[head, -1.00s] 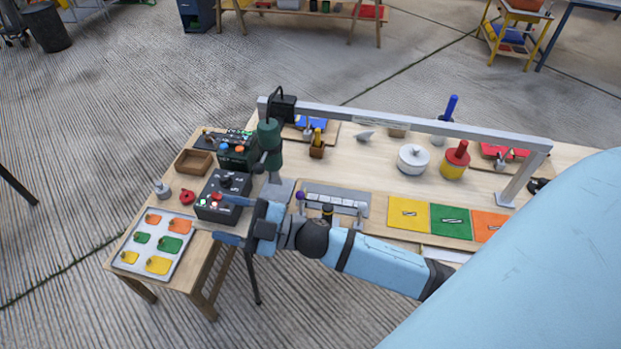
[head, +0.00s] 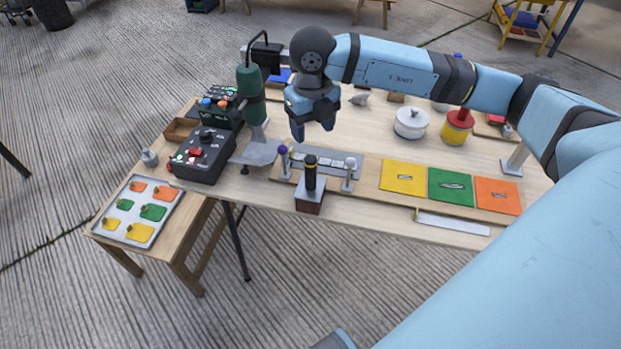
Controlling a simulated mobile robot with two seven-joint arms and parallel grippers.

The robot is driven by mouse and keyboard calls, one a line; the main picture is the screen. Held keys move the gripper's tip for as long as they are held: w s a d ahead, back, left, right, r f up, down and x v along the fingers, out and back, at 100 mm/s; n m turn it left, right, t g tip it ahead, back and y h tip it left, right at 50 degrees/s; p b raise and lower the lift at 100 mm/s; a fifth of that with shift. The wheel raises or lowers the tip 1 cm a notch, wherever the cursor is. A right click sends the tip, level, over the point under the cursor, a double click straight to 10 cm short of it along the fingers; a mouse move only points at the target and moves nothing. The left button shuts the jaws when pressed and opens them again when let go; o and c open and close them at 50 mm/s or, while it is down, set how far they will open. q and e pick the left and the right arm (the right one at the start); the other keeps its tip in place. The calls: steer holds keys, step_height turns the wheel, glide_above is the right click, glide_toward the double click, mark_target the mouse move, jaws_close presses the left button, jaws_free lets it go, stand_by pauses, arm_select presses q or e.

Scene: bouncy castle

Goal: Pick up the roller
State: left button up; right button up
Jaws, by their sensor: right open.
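An upright black handle with a yellow band, which looks like the roller (head: 310,177), stands in a small metal and wood block (head: 309,199) at the front edge of the workbench. Its lower end is hidden in the block. My right gripper (head: 313,130) points down with its fingers apart and empty. In the picture it is just above the handle, and it does not touch it. My left gripper is not in view.
A green press (head: 252,100) and a black control box (head: 203,155) stand left of the gripper. A grey strip fixture (head: 325,161) lies behind the handle. Yellow (head: 402,177), green (head: 450,186) and orange (head: 497,197) squares lie right. A white pot (head: 411,122) stands behind them.

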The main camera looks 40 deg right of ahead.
mark_target(311, 170)
step_height(311, 170, down, 7)
steer(key=shift+f, duration=0.1)
steer(key=shift+s+a+f, duration=0.1)
steer(key=shift+a+f, duration=0.05)
steer(key=shift+f, duration=1.2)
steer(key=shift+s+a+f, duration=0.1)
steer(key=shift+a+f, duration=0.05)
steer(key=shift+f, duration=1.2)
steer(key=c, duration=1)
